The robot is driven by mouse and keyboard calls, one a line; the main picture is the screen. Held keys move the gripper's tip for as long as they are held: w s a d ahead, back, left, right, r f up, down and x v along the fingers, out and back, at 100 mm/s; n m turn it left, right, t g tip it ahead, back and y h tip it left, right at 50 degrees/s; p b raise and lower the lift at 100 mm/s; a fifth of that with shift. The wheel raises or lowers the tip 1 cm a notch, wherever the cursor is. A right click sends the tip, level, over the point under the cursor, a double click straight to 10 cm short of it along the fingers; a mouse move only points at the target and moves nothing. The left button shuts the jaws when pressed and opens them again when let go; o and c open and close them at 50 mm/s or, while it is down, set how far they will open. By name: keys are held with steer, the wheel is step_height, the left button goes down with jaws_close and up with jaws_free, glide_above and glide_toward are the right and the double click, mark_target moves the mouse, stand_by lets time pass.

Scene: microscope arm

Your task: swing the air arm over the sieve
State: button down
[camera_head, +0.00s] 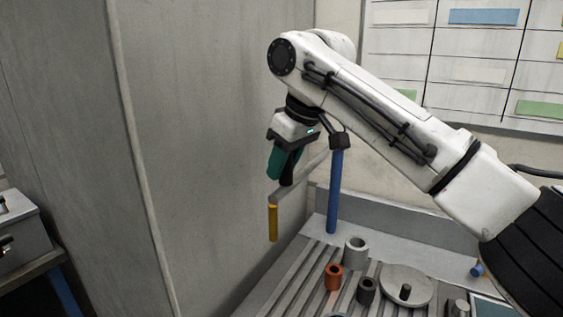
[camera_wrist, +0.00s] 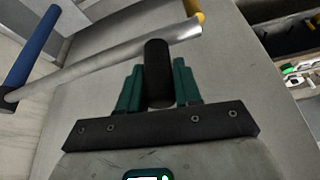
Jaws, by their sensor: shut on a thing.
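The air arm is a grey bar (camera_head: 312,165) on an upright blue post (camera_head: 334,192), with a yellow nozzle (camera_head: 273,222) hanging from its free end. The bar points left and towards me, with the nozzle left of the grooved bench. My gripper (camera_head: 282,168) is shut on the bar's black handle (camera_wrist: 158,75), which stands between the teal fingers in the wrist view. A round light-grey disc (camera_head: 390,282) with a dark knob lies on the bench, right of the nozzle; I cannot tell whether it is the sieve.
An orange cup (camera_head: 334,276), a grey cup (camera_head: 355,250) and a dark cup (camera_head: 366,291) stand on the grooved bench (camera_head: 292,283). A tall grey panel (camera_head: 195,130) rises at the left. A wall board (camera_head: 470,70) hangs behind my arm.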

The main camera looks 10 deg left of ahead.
steer(key=s+d+n, duration=0.1)
steer(key=s+d, duration=0.1)
steer(key=d, duration=1.1)
steer(key=shift+p, duration=0.4)
steer(key=c, duration=0.8)
jaws_free()
steer(key=shift+a, duration=0.1)
steer(key=shift+c, duration=0.2)
steer(key=shift+r, duration=0.1)
steer(key=b+v, duration=0.1)
steer(key=v, duration=0.9)
steer(key=shift+d+r, duration=0.25)
steer(key=shift+d, duration=0.05)
steer(key=shift+w, duration=0.1)
